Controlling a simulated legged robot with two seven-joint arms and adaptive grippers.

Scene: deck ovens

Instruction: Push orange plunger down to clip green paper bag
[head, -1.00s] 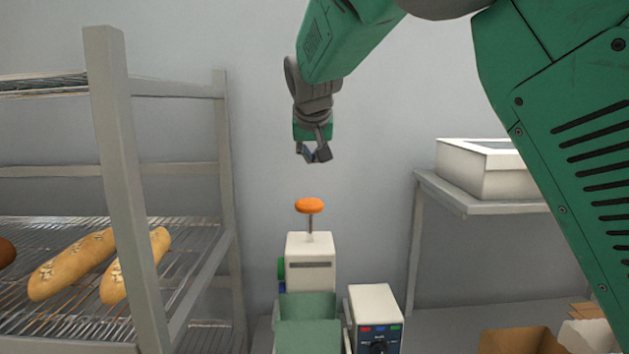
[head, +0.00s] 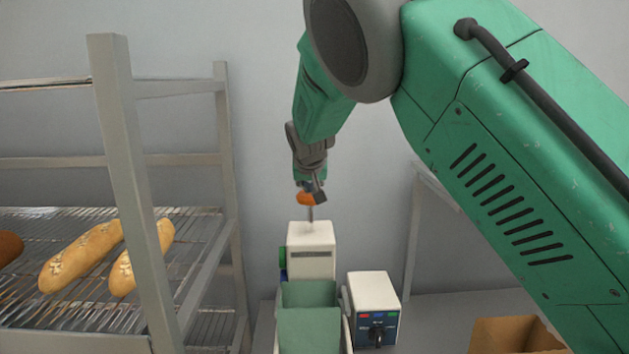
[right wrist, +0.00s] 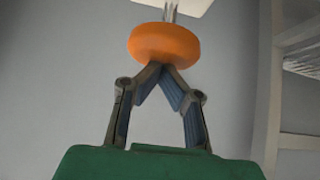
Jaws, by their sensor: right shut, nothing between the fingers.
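The orange plunger (head: 307,199) tops a thin metal rod on a cream clipping machine (head: 311,250). The rod still stands clear above the machine's top. The green paper bag (head: 309,305) stands in front of the machine, at its base. My right gripper (head: 311,190) is right at the plunger knob and partly covers it in the head view. In the right wrist view, the shut, empty fingertips (right wrist: 162,68) meet at the edge of the orange knob (right wrist: 164,42), seemingly against its top. My left gripper is not in view.
A control box (head: 375,307) with a dark dial stands right of the bag. A rack (head: 118,180) with bread loaves (head: 80,256) is at left. A cardboard box (head: 515,335) sits at lower right. My right arm hides much of the right side.

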